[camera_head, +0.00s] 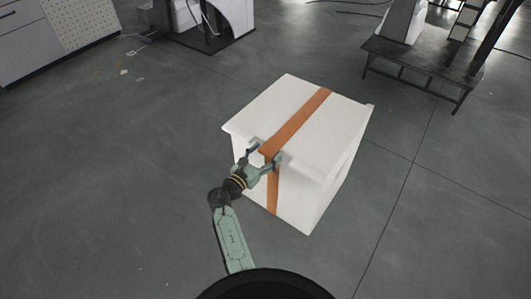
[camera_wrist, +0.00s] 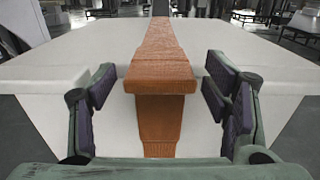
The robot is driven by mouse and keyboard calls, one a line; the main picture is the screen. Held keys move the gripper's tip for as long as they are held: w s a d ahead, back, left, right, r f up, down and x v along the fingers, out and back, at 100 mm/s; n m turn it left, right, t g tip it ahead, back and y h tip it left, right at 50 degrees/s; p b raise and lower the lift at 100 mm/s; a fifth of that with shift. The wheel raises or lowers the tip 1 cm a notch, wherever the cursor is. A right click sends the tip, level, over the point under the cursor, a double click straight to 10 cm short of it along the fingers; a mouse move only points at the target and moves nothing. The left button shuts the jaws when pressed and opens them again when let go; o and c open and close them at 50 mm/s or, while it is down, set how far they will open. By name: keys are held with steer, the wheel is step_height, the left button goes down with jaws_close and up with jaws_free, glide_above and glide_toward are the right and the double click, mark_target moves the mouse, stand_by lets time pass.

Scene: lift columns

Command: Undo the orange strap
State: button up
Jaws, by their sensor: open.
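The orange strap (camera_head: 299,120) runs across the top of a white box (camera_head: 325,170) and down its near side. In the wrist view the strap (camera_wrist: 162,52) lies along the middle of the white lid (camera_wrist: 75,57). At the near top edge the strap forms a thicker block-like fold (camera_wrist: 160,88), and a narrower length hangs below it. My gripper (camera_head: 265,152) is at that near edge. In the wrist view my gripper (camera_wrist: 155,95) is open, with one finger on each side of the strap fold and a gap to it on both sides.
The box stands on a dark grey floor (camera_head: 120,190) with clear room around it. A dark low platform (camera_head: 420,62) stands at the back right. A light cabinet (camera_head: 45,45) is at the back left, and a machine on a black base (camera_head: 210,38) is at the back.

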jaws_close()
stand_by(1.0)
